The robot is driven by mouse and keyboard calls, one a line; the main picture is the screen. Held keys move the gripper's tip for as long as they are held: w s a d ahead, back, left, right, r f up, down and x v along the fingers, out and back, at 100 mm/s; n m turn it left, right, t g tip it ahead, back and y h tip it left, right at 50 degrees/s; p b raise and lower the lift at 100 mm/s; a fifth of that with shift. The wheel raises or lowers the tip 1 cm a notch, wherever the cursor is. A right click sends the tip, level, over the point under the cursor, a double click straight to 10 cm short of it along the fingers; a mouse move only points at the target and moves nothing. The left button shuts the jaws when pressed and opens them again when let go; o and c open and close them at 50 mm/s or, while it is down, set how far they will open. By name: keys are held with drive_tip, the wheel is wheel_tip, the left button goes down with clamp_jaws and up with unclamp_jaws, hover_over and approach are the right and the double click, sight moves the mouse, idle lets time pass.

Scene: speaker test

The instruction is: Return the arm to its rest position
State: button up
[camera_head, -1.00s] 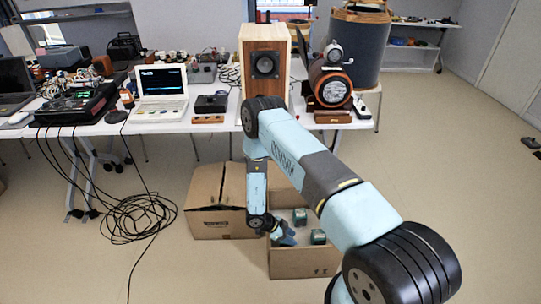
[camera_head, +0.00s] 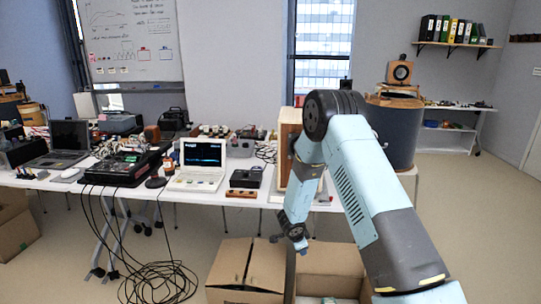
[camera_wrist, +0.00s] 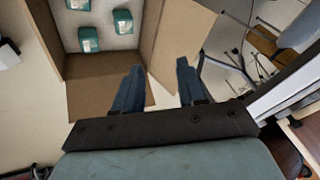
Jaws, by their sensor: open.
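My arm is raised in the head view, with its elbow high in front of the table and its forearm hanging down. My gripper (camera_head: 302,248) hangs above the gap between two cardboard boxes in front of the table. In the wrist view its two dark fingers (camera_wrist: 160,70) are apart with nothing between them. An open cardboard box (camera_wrist: 105,63) lies below and beyond the fingers, with several green blocks (camera_wrist: 89,39) on its light floor. The same open box (camera_head: 325,258) stands partly behind my arm in the head view.
A second cardboard box (camera_head: 245,264) stands left of the open one. The white table (camera_head: 150,187) carries a laptop-like instrument (camera_head: 203,155), a mixer (camera_head: 122,165) and a wooden speaker (camera_head: 290,130) partly hidden by my arm. Black cables (camera_head: 160,285) lie coiled on the floor.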

wheel_tip(320, 180, up, 28)
drive_tip(key=s+a+r+n+t+y, duration=0.1)
drive_tip(key=s+a+n+t+y, duration=0.15)
drive_tip(key=n+y, duration=0.3)
drive_tip(key=s+d+r+n, duration=0.25)
drive_tip(key=s+r, duration=0.25)
drive_tip(key=r, duration=0.4)
drive_tip(key=s+d+r+n, duration=0.2)
drive_tip(key=s+r, duration=0.3)
drive_tip(key=s, duration=0.3)
drive_tip(key=s+d+r+n, duration=0.2)
drive_tip(key=s+r, duration=0.2)
drive_tip(key=s, duration=0.3)
drive_tip(key=s+d+r+n+h, duration=0.1)
drive_tip(key=s+d, duration=0.2)
drive_tip(key=s, duration=0.6)
drive_tip(key=s+d+r+n+g+h, duration=0.1)
drive_tip(key=s+d, duration=0.3)
drive_tip(key=s, duration=0.5)
drive_tip(key=shift+s+d+n+h, duration=0.2)
drive_tip(key=shift+n+h, duration=0.15)
drive_tip(key=shift+n, duration=0.05)
drive_tip(key=shift+r+g, duration=0.1)
drive_tip(key=shift+g, duration=0.15)
